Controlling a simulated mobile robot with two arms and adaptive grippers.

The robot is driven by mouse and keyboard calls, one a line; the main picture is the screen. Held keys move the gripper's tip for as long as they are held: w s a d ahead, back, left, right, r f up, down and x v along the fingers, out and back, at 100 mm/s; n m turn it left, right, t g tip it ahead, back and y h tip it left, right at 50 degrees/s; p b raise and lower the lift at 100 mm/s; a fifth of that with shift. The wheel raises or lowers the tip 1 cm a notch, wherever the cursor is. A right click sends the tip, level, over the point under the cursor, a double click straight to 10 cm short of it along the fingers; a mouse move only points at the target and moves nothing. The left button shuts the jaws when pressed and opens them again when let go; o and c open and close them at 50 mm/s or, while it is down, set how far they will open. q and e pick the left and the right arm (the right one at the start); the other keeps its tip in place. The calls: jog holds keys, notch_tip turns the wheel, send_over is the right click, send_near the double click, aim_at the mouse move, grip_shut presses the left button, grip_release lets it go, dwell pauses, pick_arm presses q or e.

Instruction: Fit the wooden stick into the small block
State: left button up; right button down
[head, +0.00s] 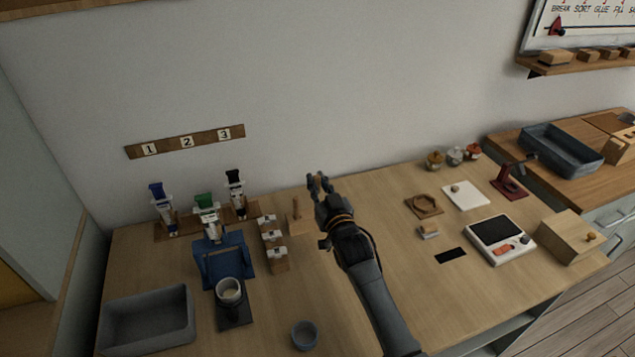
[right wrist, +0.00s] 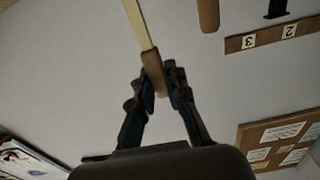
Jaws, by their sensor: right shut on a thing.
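My right gripper (head: 319,184) is raised above the back middle of the table, its arm coming in from the lower right. In the right wrist view my right gripper (right wrist: 163,85) is shut on the wooden stick (right wrist: 138,22), a thin pale strip with a browner end (right wrist: 153,65) between the fingers. The stick cannot be made out in the head view. A small wooden block (head: 298,226) stands on the table left of the gripper, with an upright brown peg-like piece (head: 297,208) at it. The stick is apart from the block. My left gripper is not in view.
Several small white-topped blocks (head: 272,239) stand in a row left of the small block. A blue stand (head: 224,262), a grey bin (head: 147,320) and a small cup (head: 305,335) are nearby. A scale (head: 500,238) and wooden box (head: 569,237) are at right.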

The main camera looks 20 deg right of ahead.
jog(key=shift+f, duration=0.2)
jog(key=shift+f+b, duration=0.3)
jog(key=shift+b, duration=0.05)
jog(key=shift+f+b, duration=0.85)
jog(key=shift+f, duration=0.7)
dwell(1.0)
dwell(0.3)
jog(key=c, duration=1.3)
grip_release()
jog(key=shift+o, duration=0.2)
jog(key=shift+s, duration=0.1)
